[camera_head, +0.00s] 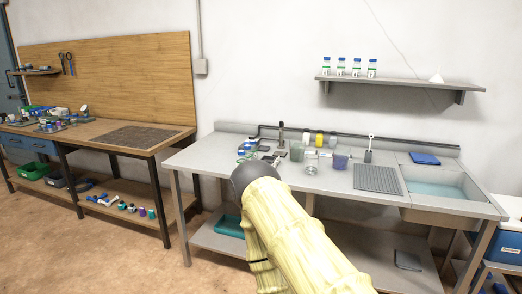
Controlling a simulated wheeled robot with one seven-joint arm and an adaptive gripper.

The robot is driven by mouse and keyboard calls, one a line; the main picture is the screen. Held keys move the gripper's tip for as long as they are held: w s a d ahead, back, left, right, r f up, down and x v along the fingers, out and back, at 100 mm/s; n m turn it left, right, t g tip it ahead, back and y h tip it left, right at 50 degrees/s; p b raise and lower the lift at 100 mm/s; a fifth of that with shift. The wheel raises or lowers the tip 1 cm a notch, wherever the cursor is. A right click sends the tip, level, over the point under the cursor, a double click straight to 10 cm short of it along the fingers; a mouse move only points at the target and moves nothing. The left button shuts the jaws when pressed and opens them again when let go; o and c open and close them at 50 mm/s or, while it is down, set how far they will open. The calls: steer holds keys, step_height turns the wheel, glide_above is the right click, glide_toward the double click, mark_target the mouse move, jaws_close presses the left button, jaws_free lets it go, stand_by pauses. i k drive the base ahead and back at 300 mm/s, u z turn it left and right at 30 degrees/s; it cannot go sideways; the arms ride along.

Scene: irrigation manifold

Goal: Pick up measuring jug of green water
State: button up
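A small jug with dull green contents (297,152) stands on the grey bench (210,155), left of centre on its top. I take it for the measuring jug of green water, though it is small and its markings cannot be read. A clear glass vessel (311,166) stands just to its right and nearer the front. A jug with blue-violet contents (340,161) stands further right. My yellow arm rises from the bottom of the view in front of the bench. My gripper does not show.
A ribbed grey mat (377,179) and a sink basin (437,186) lie to the right. Small manifold parts (248,147) crowd the bench left of the jug. A dark pipe (400,144) runs behind. A wall shelf (400,83) holds several bottles. A wooden workbench (90,134) stands left.

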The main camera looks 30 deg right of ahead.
mark_target(298, 145)
steer(key=u, duration=0.35)
steer(key=i, duration=1.95)
steer(key=z, duration=0.9)
